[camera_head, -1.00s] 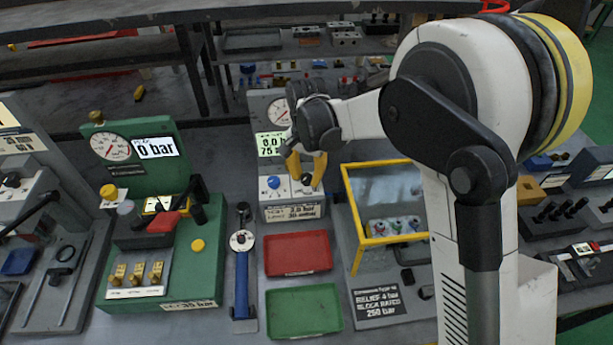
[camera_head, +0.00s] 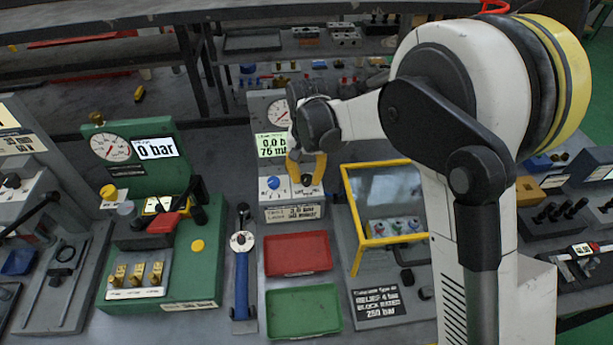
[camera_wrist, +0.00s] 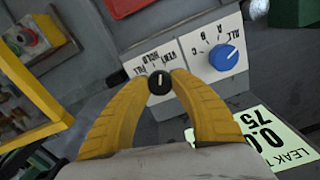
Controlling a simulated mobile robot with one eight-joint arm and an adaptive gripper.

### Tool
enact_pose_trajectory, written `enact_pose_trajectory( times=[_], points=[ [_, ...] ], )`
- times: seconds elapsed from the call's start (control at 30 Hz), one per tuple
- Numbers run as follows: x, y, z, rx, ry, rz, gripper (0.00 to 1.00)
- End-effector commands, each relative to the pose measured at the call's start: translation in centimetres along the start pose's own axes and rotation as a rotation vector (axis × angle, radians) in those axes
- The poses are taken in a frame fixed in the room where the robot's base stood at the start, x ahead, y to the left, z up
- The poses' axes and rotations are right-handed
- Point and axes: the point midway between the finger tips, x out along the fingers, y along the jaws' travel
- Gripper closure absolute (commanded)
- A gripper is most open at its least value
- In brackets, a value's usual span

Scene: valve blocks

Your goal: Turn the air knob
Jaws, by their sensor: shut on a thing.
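A small black knob (camera_wrist: 159,83) with a pale pointer line sits on a white panel marked FILL, HOLD and VENT. My gripper (camera_wrist: 158,79) has its two yellow fingers closed around this knob, one fingertip on each side. In the head view my gripper (camera_head: 306,181) reaches down to the right part of the grey test stand (camera_head: 293,213); the black knob is mostly hidden there between the fingers. A blue knob (camera_wrist: 223,57) on a panel marked A, B, C and ALL is beside it, apart from the fingers; it also shows in the head view (camera_head: 273,183).
A dial gauge and a lit display (camera_head: 271,145) stand behind the knobs. A red tray (camera_head: 296,254) and a green tray (camera_head: 304,311) lie in front. A yellow-framed guard (camera_head: 384,205) stands close on the right. A green test bench (camera_head: 190,250) is at left.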

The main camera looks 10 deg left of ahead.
Motion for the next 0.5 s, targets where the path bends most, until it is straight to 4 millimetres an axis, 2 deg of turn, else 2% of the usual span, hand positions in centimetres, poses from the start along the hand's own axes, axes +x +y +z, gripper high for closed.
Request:
enact_pose_trajectory(
  times=[0.5],
  points=[
    [0.03,0.07,0.06,-0.49,-0.002,0.0,1.0]
  ],
)
